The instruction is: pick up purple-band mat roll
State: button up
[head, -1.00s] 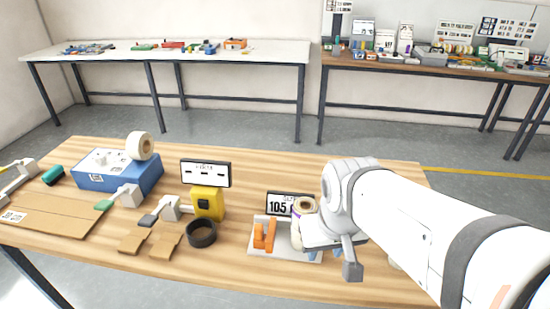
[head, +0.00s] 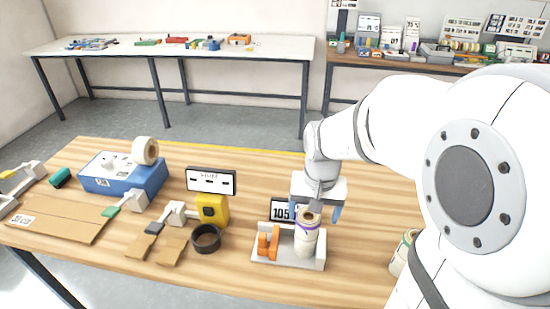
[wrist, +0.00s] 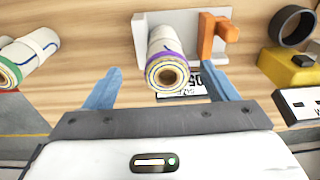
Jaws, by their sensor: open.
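The purple-band mat roll (head: 306,238) stands upright in the grey holder (head: 286,263), at its right side. It is a pale roll with a purple band near its top. In the wrist view the purple-band mat roll (wrist: 166,58) shows its round end with the core hole. My gripper (head: 316,211) is behind and above the roll in the head view, pointing down. In the wrist view my gripper (wrist: 168,82) has its two blue fingers spread apart, with the roll's end just ahead of the gap between them. Nothing is held.
An orange stop (head: 269,242) is fixed at the holder's left. A display reading 105 (head: 282,210) stands behind it. Another roll with a green band (wrist: 18,62) is at the wrist view's left. A black ring (head: 206,238) and yellow device (head: 212,209) stand left of the holder.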

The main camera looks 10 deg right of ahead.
aim_at(307, 213)
jog(key=shift+m+g, duration=0.4)
jog(key=shift+m, duration=0.4)
jog(key=w, duration=0.2)
jog(key=w+f+p, duration=0.1)
jog(key=w, duration=0.1)
jog(key=shift+f, duration=0.2)
jog(key=shift+w+a+f, duration=0.1)
jog(key=shift+w+f, duration=0.05)
jog(key=shift+f, duration=0.1)
jog(key=f, duration=0.2)
jog(key=f+p, duration=0.1)
jog(key=f, duration=0.4)
jog(key=shift+s+f, duration=0.25)
jog(key=shift+f, duration=0.1)
jog(key=c, duration=1.3)
